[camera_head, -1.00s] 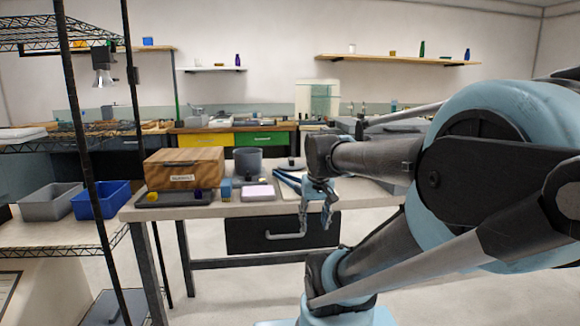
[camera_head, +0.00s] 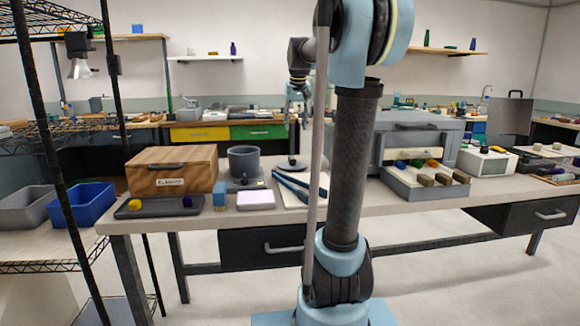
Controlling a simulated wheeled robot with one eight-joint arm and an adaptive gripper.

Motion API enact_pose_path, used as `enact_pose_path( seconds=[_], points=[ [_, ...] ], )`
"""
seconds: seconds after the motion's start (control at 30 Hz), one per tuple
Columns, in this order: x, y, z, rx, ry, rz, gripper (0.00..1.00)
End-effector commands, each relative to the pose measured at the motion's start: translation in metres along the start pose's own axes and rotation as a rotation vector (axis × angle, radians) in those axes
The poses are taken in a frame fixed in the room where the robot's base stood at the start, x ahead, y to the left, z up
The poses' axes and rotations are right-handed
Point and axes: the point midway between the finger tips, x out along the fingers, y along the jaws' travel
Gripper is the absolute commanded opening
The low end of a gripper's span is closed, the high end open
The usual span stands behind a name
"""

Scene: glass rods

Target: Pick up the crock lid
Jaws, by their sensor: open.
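The crock (camera_head: 244,162), a dark grey open pot, stands on the workbench beside the wooden box. A dark round disc with a small knob, which looks like the crock lid (camera_head: 291,164), lies flat to the right of the crock on the bench. My gripper (camera_head: 297,117) is raised above and behind the lid in the picture, pointing down, open and empty. It is well apart from the lid. My arm's upright link stands to the right of the lid.
A wooden box (camera_head: 171,168), a dark tray (camera_head: 160,207), a blue block (camera_head: 219,196) and a white-pink block (camera_head: 256,199) are near the crock. Blue-handled tongs (camera_head: 292,186) lie just in front of the lid. A grey kiln-like box (camera_head: 412,147) stands right of my arm.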

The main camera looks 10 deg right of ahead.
Motion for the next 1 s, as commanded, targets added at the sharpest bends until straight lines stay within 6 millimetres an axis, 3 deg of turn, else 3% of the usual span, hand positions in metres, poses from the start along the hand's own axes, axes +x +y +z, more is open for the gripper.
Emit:
enact_pose_path(
  seconds=[0.1,0.23,0.8,1.0],
  points=[
    [-0.001,0.000,-0.014,0.001,0.002,0.000,0.45],
    [0.009,-0.001,-0.018,0.000,0.003,0.000,0.45],
    [0.104,-0.005,-0.018,-0.005,0.003,-0.002,0.45],
    [0.120,-0.005,-0.017,-0.005,0.003,-0.002,0.45]
  ],
)
